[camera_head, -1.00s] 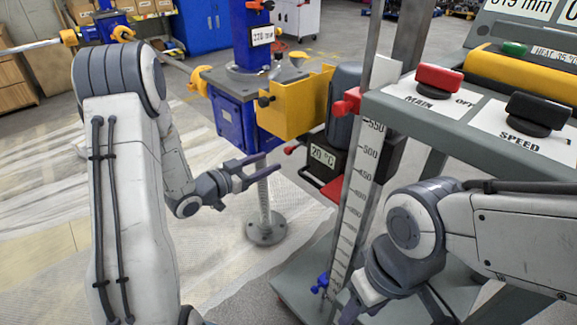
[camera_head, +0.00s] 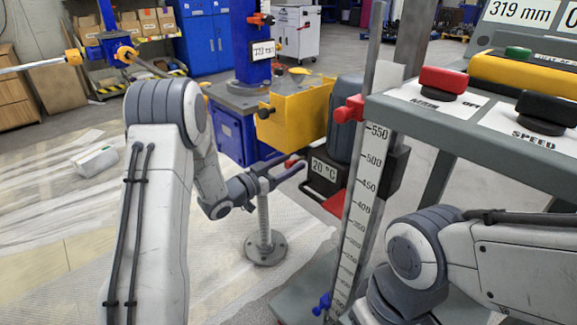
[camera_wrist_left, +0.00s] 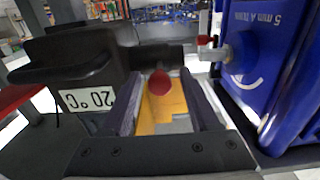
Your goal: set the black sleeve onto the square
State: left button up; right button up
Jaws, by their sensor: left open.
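I cannot make out a black sleeve or a marked square for certain. A black unit labelled 20 °C (camera_head: 328,172) stands right of centre in the head view; its label also shows upside down in the left wrist view (camera_wrist_left: 88,100). A red ball knob (camera_wrist_left: 160,83) sticks out from the unit. My left gripper (camera_head: 284,172) is open, its tips close to that knob. In the left wrist view the knob appears between the open fingers (camera_wrist_left: 165,100); contact is not visible. My right arm (camera_head: 430,250) enters at lower right, with its gripper out of view.
A yellow box (camera_head: 295,110) and a blue jack column (camera_head: 253,50) stand beyond my left gripper. An upright scale (camera_head: 362,190) and a control panel with red and black knobs (camera_head: 442,82) stand to the right. A round-footed post (camera_head: 265,245) stands below the gripper.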

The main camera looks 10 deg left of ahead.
pick_arm(q)
grip_shut()
dwell(1.4)
